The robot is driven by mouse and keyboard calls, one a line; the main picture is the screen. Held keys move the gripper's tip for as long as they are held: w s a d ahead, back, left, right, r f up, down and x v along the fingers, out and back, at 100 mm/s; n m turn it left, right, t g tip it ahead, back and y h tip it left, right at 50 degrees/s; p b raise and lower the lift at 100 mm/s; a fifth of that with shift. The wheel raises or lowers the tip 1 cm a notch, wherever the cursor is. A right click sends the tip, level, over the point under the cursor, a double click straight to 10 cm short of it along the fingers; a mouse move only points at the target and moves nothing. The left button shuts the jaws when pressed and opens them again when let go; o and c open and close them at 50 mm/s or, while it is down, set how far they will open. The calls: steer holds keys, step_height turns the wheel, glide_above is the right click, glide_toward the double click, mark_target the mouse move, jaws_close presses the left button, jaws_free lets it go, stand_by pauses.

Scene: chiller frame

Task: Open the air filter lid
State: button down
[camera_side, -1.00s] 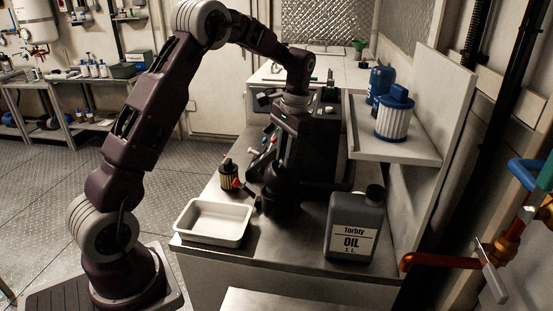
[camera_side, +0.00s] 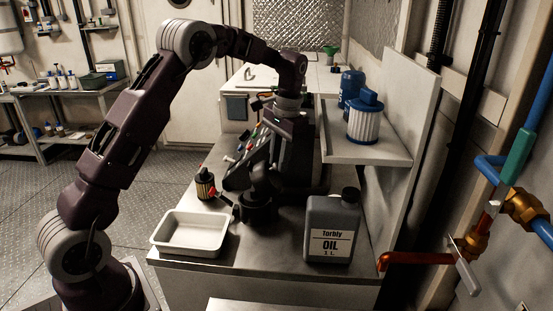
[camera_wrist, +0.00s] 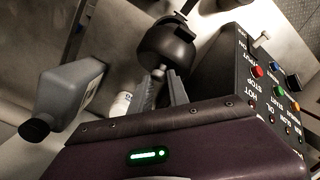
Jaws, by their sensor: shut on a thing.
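The black round air filter housing (camera_side: 257,208) stands on the steel bench in front of the dark machine. A dark rounded part, apparently its lid (camera_side: 263,177), shows above it and seems tilted up; the dark colours blend, so the angle is unclear. In the wrist view a black rounded cup-like part (camera_wrist: 166,48) lies just beyond the fingertips. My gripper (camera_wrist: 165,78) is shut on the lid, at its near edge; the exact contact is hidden. In the side view my gripper's purple body comes down from above, behind and right of the housing, with its fingers hidden.
A white tray (camera_side: 160,243) and a small filter with a black top (camera_side: 205,186) are left of the housing. A grey oil can (camera_side: 331,230) stands close on the right. A blue-white filter (camera_side: 363,122) sits on the shelf. A button panel (camera_wrist: 275,90) is right in the wrist view.

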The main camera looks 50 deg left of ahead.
steer(key=shift+s+d+f, duration=0.15)
steer(key=shift+d+f, duration=0.35)
steer(key=shift+f, duration=0.05)
steer(key=c, duration=1.4)
jaws_free()
steer(key=shift+o, duration=0.7)
steer(key=shift+a, duration=0.15)
step_height(320, 180, up, 8)
steer(key=shift+w+d+f, duration=0.25)
steer(key=shift+w+d, duration=0.05)
steer(key=shift+w, duration=0.05)
